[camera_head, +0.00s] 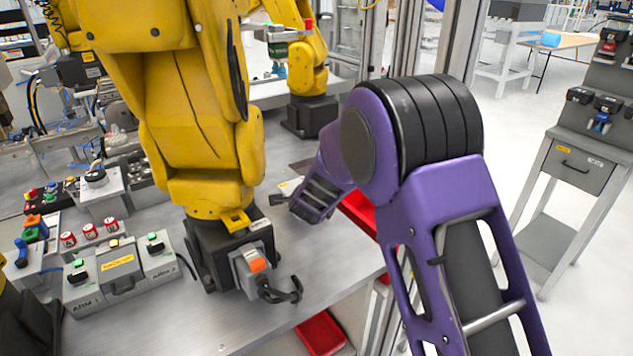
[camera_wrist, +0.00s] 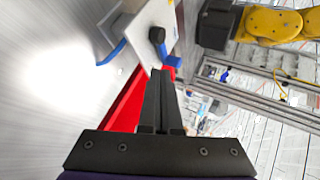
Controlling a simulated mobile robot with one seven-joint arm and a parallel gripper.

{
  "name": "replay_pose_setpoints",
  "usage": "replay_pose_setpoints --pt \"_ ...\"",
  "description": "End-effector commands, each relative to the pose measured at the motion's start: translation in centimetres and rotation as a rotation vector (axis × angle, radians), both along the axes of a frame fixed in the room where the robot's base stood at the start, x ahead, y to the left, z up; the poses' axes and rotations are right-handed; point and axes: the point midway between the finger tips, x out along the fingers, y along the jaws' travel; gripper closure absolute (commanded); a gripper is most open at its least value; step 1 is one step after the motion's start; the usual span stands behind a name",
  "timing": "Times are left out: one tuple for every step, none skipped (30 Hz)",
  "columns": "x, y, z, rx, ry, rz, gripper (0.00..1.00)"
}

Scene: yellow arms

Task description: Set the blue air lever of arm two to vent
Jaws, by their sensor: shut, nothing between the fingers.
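In the wrist view, a pale box (camera_wrist: 140,32) carries a black round knob (camera_wrist: 156,34) with a blue lever part (camera_wrist: 171,59) beside it. A second blue piece (camera_wrist: 111,53) sticks out at the box's left edge. I cannot read any label there, so I cannot tell which blue part is arm two's air lever or how it is set. My gripper (camera_wrist: 163,74) is shut and empty, its tips close below the blue lever part. I cannot tell whether they touch. In the head view my purple forearm hides the fingertips and most of that box.
A yellow arm (camera_head: 205,120) stands on the bench left of my arm. A red bin (camera_wrist: 124,108) lies beside my fingers in the wrist view. The control boxes (camera_head: 120,268) sit at the bench's left front, with another blue lever (camera_head: 21,252). The bench front is mostly clear.

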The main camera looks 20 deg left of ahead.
Motion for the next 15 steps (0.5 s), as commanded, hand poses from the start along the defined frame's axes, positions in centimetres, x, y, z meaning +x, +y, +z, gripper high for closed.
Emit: replay_pose_setpoints --pt "0.8 0.1 -0.4 -0.001 0.0 0.0 1.0" --pt "1.4 0.2 -0.1 -0.001 -0.001 -0.002 1.0" --pt "1.9 0.4 -0.1 0.001 -0.001 -0.001 1.0" --pt "2.3 0.5 -0.1 0.0 0.0 -0.001 1.0" --pt "2.6 0.5 -0.1 0.0 -0.001 -0.001 1.0" --pt "3.1 0.6 -0.1 -0.002 -0.001 -0.001 1.0" --pt "3.3 0.7 -0.1 -0.001 -0.001 0.0 1.0" --pt "3.5 0.7 -0.2 -0.001 0.0 0.0 1.0" --pt "3.8 0.8 -0.2 -0.002 0.001 0.0 1.0" --pt "3.9 0.8 -0.2 0.0 0.0 -0.001 1.0" --pt "4.0 0.9 -0.1 0.0 -0.001 -0.001 1.0" --pt "4.2 0.9 -0.2 0.0 -0.001 -0.001 1.0" --pt "4.2 0.9 -0.2 0.0 0.0 -0.001 1.0" --pt "4.2 0.9 -0.2 0.0 0.0 -0.001 1.0" --pt "4.3 0.9 -0.2 0.0 0.0 -0.001 1.0"
